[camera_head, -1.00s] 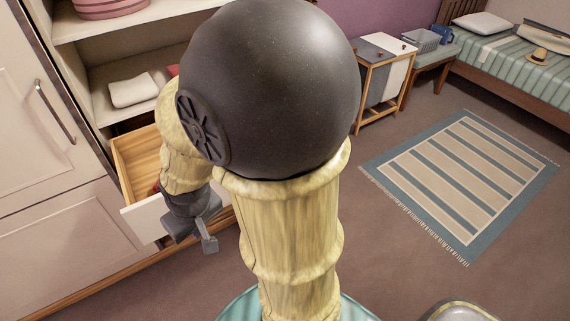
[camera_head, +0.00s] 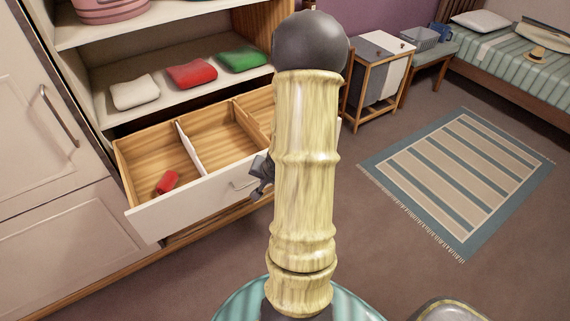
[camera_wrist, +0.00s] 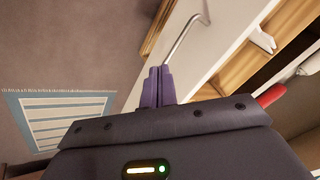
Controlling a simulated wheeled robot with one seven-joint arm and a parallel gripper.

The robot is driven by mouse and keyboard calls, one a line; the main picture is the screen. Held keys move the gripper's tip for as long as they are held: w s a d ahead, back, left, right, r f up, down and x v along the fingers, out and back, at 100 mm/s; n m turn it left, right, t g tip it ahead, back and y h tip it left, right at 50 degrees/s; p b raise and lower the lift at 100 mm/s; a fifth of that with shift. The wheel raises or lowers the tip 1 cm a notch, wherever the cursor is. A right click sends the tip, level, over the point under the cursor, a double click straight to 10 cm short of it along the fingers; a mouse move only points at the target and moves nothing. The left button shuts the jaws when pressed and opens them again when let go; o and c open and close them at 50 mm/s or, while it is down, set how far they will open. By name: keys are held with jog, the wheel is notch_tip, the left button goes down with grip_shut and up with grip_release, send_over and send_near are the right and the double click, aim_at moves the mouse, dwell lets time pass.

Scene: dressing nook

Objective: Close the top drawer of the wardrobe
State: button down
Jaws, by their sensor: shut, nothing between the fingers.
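The top drawer (camera_head: 170,215) of the wardrobe (camera_head: 50,215) stands pulled out in the head view, with a white front, wooden inside and dividers. A small red item (camera_head: 167,182) lies in its left compartment. The drawer's metal handle (camera_head: 243,184) is on its front and also shows in the wrist view (camera_wrist: 184,36). My gripper (camera_head: 262,176) is at the right part of the drawer front, partly hidden behind my arm. In the wrist view my gripper's fingers (camera_wrist: 158,72) are together and empty, beside the white front and below the handle. I cannot tell whether they touch it.
Folded white (camera_head: 134,93), red (camera_head: 191,75) and green (camera_head: 242,59) cloths lie on the shelf above the drawer. A hamper (camera_head: 378,72) stands right of the wardrobe. A striped rug (camera_head: 465,180) lies on open floor at the right, with a bed (camera_head: 520,65) behind.

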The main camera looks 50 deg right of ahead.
jog(key=s+d+f+m+t, duration=0.1)
jog(key=s+d+m, duration=0.2)
jog(key=d+m, duration=0.1)
jog(key=s+d+f+m+t+p, duration=0.1)
jog(key=s+d+f+m+t, duration=0.1)
jog(key=d+m, duration=0.2)
jog(key=d, duration=0.3)
jog(key=shift+s+t+h+p, duration=0.3)
jog(key=shift+s, duration=0.1)
jog(key=w+r+x, duration=0.1)
jog(key=r+x, duration=0.1)
jog(key=x, duration=1.1)
jog(key=shift+w+d+p, duration=0.3)
jog(key=shift+w+p, duration=0.05)
jog(key=shift+w, duration=0.1)
